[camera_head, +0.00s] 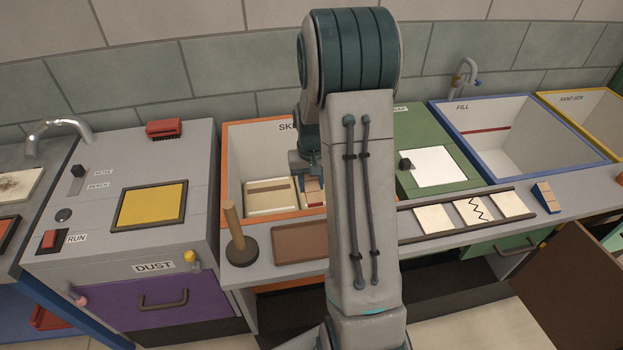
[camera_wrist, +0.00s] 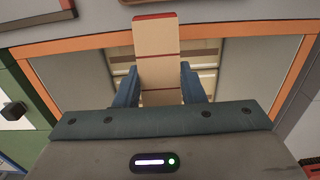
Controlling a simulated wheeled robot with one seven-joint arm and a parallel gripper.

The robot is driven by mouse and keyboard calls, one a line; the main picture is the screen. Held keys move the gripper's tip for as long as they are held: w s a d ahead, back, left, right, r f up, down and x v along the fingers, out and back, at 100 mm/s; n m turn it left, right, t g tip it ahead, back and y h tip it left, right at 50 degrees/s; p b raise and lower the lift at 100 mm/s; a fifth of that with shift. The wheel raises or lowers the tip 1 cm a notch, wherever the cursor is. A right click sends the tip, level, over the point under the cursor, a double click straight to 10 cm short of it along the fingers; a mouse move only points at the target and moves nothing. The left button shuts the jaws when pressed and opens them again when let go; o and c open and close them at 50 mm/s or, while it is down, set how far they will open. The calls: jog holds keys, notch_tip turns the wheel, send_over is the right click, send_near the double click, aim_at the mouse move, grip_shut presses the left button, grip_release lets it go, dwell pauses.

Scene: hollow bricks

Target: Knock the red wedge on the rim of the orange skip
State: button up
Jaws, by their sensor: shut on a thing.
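The red wedge (camera_wrist: 158,52) is a long pale block with a red end and thin red lines across it. My gripper (camera_wrist: 160,88) is shut on it, one blue finger on each side. In the head view the wedge (camera_head: 314,192) shows in part beside my arm, over the skip's inside near the front. The orange skip (camera_head: 228,160) is an open box with an orange rim, which also shows in the wrist view (camera_wrist: 80,46). There the wedge's red end crosses in front of the rim; I cannot tell whether they touch. My arm hides the skip's right part.
A pale slab with a brown stripe (camera_head: 270,197) lies in the skip. A wooden-handled tool (camera_head: 235,235) and a brown pad (camera_head: 300,243) are on the front ledge. The green unit (camera_head: 425,130) adjoins on the right, and the grey dust bench (camera_head: 110,220) on the left.

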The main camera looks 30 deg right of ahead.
aim_at(311, 199)
jog(key=shift+f, duration=0.75)
notch_tip(311, 199, down, 5)
jog(key=b, duration=0.4)
jog(key=shift+f+b, duration=0.15)
jog(key=shift+b, duration=0.15)
jog(key=shift+c, duration=0.4)
jog(key=shift+r+p, duration=1.9)
jog(key=shift+r, duration=0.9)
jog(key=shift+f, duration=0.15)
